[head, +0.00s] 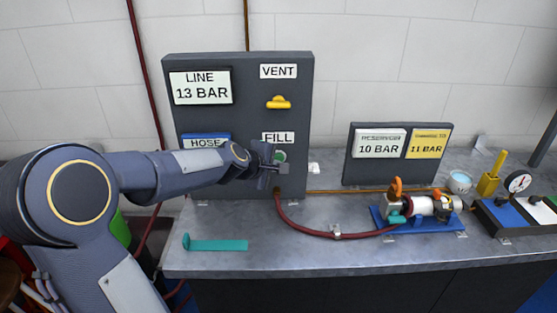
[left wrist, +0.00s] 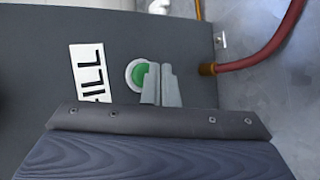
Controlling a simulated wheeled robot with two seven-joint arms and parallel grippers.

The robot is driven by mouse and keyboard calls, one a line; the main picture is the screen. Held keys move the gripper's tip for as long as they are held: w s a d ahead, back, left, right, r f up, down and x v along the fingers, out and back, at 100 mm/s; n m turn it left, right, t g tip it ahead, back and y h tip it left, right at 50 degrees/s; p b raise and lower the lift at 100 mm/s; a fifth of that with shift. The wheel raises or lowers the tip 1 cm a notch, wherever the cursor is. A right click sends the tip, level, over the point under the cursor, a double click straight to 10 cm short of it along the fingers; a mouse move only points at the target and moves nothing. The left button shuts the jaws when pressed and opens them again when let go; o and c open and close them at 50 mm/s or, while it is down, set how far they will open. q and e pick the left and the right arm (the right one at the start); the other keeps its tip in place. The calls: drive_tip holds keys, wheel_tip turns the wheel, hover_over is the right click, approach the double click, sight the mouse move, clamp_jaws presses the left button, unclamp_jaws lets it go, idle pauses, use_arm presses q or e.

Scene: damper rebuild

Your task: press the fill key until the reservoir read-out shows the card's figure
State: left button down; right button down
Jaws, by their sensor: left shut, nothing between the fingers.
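The green fill key (head: 280,156) sits under the FILL label (head: 278,138) on the dark panel (head: 240,90). It also shows as a green button in a pale ring in the left wrist view (left wrist: 137,74). My left gripper (head: 281,169) is shut and empty, its fingertips (left wrist: 161,84) at the key and overlapping its edge in the wrist view. I cannot tell whether they touch it. The reservoir read-out (head: 379,145) shows 10 BAR. The yellow card (head: 427,145) beside it shows 11 BAR. My right gripper is not in view.
The line read-out (head: 200,88) shows 13 BAR; the hose read-out (head: 204,139) is partly hidden by my arm. A yellow vent handle (head: 279,102) is above. A red hose (head: 315,233) runs to the damper (head: 420,206) on a blue stand. A teal tool (head: 216,244) lies front left.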

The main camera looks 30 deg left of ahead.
use_arm(q)
drive_tip(key=shift+w+a, duration=0.15)
drive_tip(key=shift+w, duration=0.1)
drive_tip(key=shift+w+a, duration=0.25)
drive_tip(key=shift+w, duration=0.15)
idle(0.8)
idle(0.9)
drive_tip(key=shift+s+d, duration=0.45)
drive_tip(key=shift+s, duration=0.3)
drive_tip(key=shift+s+d+p, duration=0.1)
drive_tip(key=shift+s+d, duration=0.35)
drive_tip(key=shift+s, duration=0.25)
drive_tip(key=shift+s+d+p, duration=0.1)
drive_tip(key=shift+s+d, duration=0.35)
drive_tip(key=shift+s, duration=0.3)
drive_tip(key=shift+s+d+p, duration=0.1)
drive_tip(key=shift+s+d, duration=0.35)
drive_tip(key=shift+s, duration=0.25)
